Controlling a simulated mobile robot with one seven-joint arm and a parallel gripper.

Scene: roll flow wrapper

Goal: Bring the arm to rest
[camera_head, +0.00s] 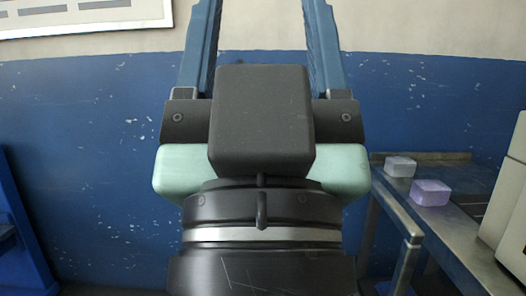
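My gripper (262,25) fills the middle of the head view, raised and pointing up the picture. Its two long blue-grey fingers stand wide apart, with only wall visible between them. The upper ends of the fingers are cut off by the top edge. Nothing is seen held in the visible part. My dark wrist below it hides what lies behind the centre.
A metal table (408,218) stands at the right, carrying a whitish block (400,166) and a purple block (430,192). A pale machine (508,215) rises at the right edge. A blue structure (20,245) stands at the left edge. A blue-and-cream wall (95,150) spans the back.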

